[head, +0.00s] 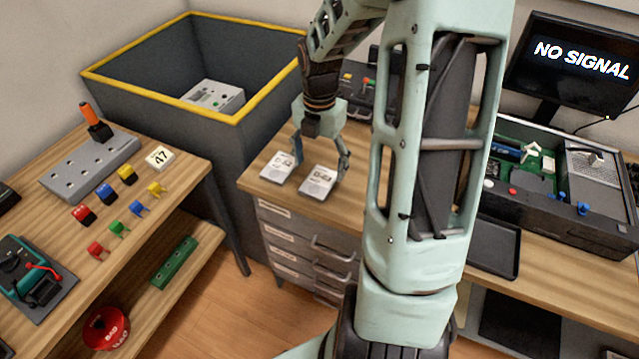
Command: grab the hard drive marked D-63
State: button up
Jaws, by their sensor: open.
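Two light grey hard drives with white labels lie flat side by side on the wooden bench. The label on the right drive (318,181) looks like D-63, but it is too small to read surely. The label on the left drive (277,168) is also too blurred to read surely. My gripper (321,163) is open and points down. Its fingers straddle the far part of the right drive, one finger in the gap between the two drives, the other at the right drive's right side. I cannot tell whether the fingers touch it.
A dark bin with a yellow rim (185,105) stands left of the bench and holds a grey device (213,96). Right of my arm are an open computer chassis (560,225) and a monitor (575,60). A left table (175,180) holds small coloured parts.

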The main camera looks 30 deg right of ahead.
aim_at(319, 182)
notch_tip(319, 182, down, 5)
jog(key=shift+a+b, duration=0.1)
jog(key=shift+b, duration=0.35)
jog(key=c, duration=1.4)
jog(key=shift+r, duration=0.1)
